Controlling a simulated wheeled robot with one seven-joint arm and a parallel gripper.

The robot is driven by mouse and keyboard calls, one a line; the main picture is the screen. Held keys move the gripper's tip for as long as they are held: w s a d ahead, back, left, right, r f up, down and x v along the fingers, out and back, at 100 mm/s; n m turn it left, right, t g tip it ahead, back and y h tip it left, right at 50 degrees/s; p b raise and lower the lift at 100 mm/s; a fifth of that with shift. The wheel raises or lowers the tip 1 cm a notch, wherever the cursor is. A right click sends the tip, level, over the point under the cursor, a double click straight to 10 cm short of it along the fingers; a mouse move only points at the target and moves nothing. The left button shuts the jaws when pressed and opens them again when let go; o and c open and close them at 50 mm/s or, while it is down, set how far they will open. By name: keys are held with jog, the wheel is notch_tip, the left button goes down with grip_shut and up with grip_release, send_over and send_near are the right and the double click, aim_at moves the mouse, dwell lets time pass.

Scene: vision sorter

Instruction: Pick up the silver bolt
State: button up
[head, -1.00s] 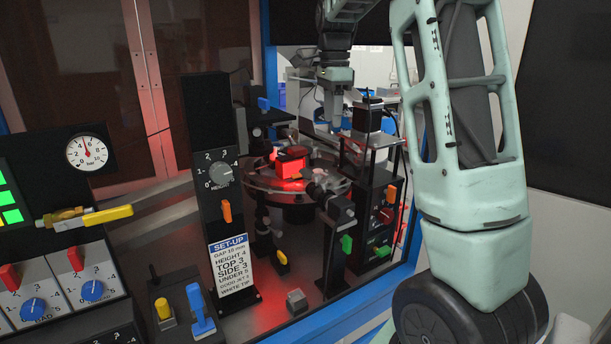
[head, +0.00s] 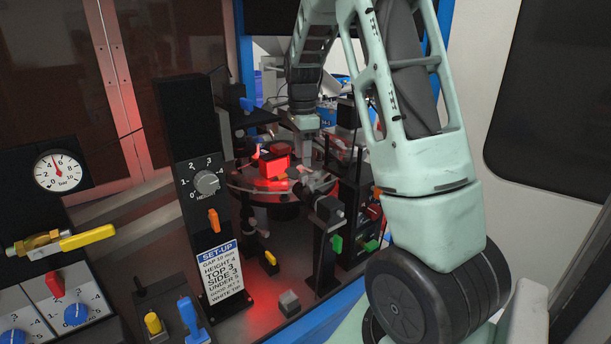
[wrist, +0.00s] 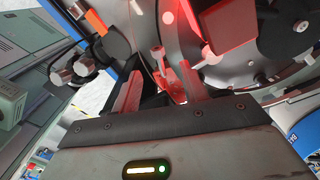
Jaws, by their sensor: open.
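My gripper (head: 304,142) hangs low over the right part of the round glass disc (head: 240,187) in the head view. In the wrist view its two fingers (wrist: 161,84) stand apart. A small silver bolt (wrist: 158,52) with a rounded head shows in the gap between them, its shank running toward the red-lit area. I cannot tell whether either finger touches it. In the head view I cannot make out the bolt, which is small and close to my gripper.
A red-lit block (head: 273,166) stands over the disc, left of my gripper. A black HEIGHT post (head: 187,125) with a set-up card (head: 220,270) stands in front. Dark sensor stands (head: 326,240) crowd the disc's right side. A grey block (head: 289,303) lies on the front deck.

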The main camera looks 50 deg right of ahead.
aim_at(309, 179)
jog(key=shift+s+d+f+p, duration=0.15)
jog(key=shift+f+p, duration=0.55)
jog(key=shift+f, duration=0.75)
jog(key=shift+s+a+f+p, duration=0.1)
jog(key=shift+f+p, duration=0.55)
jog(key=shift+f, duration=0.75)
grip_shut()
